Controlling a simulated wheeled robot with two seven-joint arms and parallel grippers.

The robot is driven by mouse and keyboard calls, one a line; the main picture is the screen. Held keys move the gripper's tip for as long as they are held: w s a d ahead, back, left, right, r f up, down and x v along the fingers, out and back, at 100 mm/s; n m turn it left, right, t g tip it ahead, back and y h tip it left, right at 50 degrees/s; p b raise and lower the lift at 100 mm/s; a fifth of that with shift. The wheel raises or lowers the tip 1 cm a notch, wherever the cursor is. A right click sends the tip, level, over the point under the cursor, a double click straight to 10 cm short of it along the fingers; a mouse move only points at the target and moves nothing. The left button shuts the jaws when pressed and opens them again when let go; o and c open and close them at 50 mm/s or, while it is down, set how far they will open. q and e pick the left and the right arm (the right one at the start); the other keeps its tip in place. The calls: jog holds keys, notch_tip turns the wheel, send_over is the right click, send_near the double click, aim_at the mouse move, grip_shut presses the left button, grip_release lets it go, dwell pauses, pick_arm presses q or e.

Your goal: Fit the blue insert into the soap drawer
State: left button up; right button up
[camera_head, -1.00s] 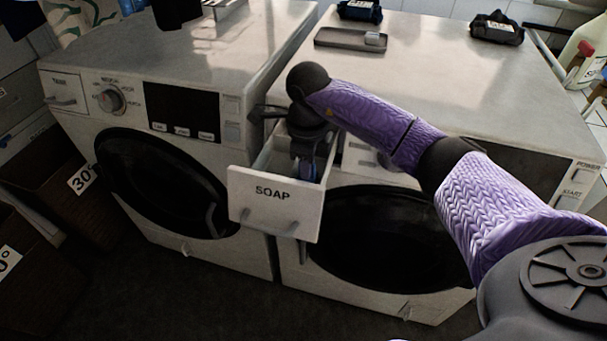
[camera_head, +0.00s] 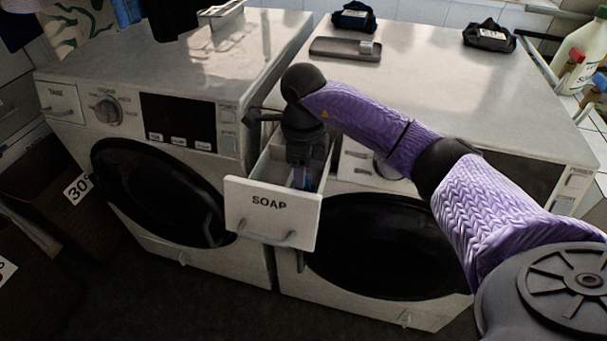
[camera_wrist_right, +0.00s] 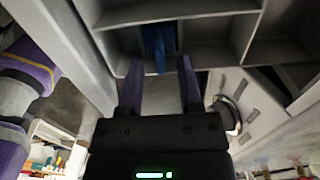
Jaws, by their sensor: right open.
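The soap drawer (camera_head: 272,213) is pulled out from the machine on the right, its white front marked SOAP. The blue insert (camera_wrist_right: 159,43) sits in one compartment of the divided drawer, with a narrow tab pointing toward my gripper. It shows only as a small blue patch in the head view (camera_head: 302,180). My right gripper (camera_wrist_right: 160,77) is open, its two purple fingers apart with nothing between them, just short of the insert. In the head view it points down over the drawer (camera_head: 304,165) and partly hides the insert. I cannot tell whether the insert is fully seated. My left gripper is out of view.
Two white washing machines stand side by side. A grey tray (camera_head: 345,48) and dark folded bundles (camera_head: 354,17) (camera_head: 489,36) lie on the right one. A bottle (camera_head: 577,55) stands at far right. Grey partitions (camera_wrist_right: 212,60) surround the insert's compartment.

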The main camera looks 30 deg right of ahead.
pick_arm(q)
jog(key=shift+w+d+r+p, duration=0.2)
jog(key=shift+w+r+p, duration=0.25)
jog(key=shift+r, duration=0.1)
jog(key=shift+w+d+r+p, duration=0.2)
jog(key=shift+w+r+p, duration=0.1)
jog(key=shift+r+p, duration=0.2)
pick_arm(e)
notch_tip(320, 180, up, 10)
jog(key=shift+f, duration=0.25)
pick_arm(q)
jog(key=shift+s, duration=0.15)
